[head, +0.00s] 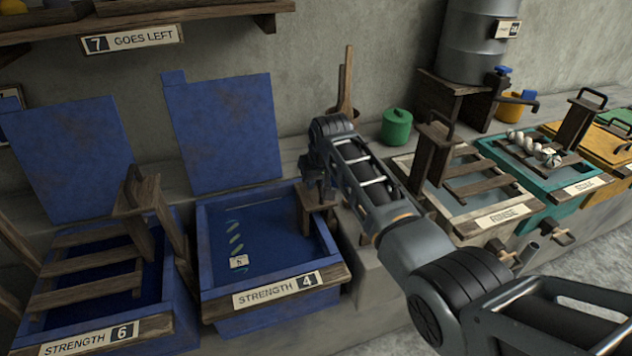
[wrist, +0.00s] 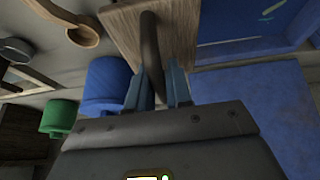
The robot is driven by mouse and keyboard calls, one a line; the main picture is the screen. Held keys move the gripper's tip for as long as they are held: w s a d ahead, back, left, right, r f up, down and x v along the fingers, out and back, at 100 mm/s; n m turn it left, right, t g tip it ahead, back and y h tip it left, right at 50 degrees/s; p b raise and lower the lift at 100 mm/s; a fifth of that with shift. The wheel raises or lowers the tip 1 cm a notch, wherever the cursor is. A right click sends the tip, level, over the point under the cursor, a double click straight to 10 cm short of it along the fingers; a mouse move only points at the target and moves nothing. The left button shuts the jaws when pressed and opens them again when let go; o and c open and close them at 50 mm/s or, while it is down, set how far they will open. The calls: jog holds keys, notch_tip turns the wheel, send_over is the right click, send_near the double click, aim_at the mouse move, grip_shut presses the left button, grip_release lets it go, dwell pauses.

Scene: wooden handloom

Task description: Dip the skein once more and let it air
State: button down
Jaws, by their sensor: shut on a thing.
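The skein (head: 236,240) lies in the blue vat labelled Strength 4 (head: 206,270), showing as pale green strands against dark blue, with a small white tag (head: 239,261) at its near end. A bit of it shows in the wrist view (wrist: 272,8). My gripper (head: 318,192) is at the vat's right side, shut on the dark handle (wrist: 150,45) of a wooden board (wrist: 118,28). The board also shows in the head view (head: 316,216), standing low at the vat's right edge. Whatever joins the board below is hidden.
A blue lid (head: 228,135) leans behind the vat. Left stands the Strength 6 vat (head: 165,235) with a raised slatted rack (head: 90,290). Right are a green pot (head: 396,127), the Rinse vat (head: 410,165) and a teal vat (head: 490,150) with a pale twisted skein (head: 535,147) on its rack.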

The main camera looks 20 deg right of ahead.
jog(key=r+p, duration=0.1)
jog(key=r, duration=0.1)
jog(key=r+p, duration=0.2)
jog(key=r, duration=0.1)
jog(key=r+p, duration=0.2)
jog(key=shift+w+r, duration=0.2)
jog(key=shift+w, duration=0.05)
jog(key=shift+r, duration=2.35)
grip_release()
jog(key=shift+s+f, duration=0.15)
jog(key=shift+f, duration=0.1)
jog(key=shift+r, duration=0.15)
notch_tip(320, 180, up, 7)
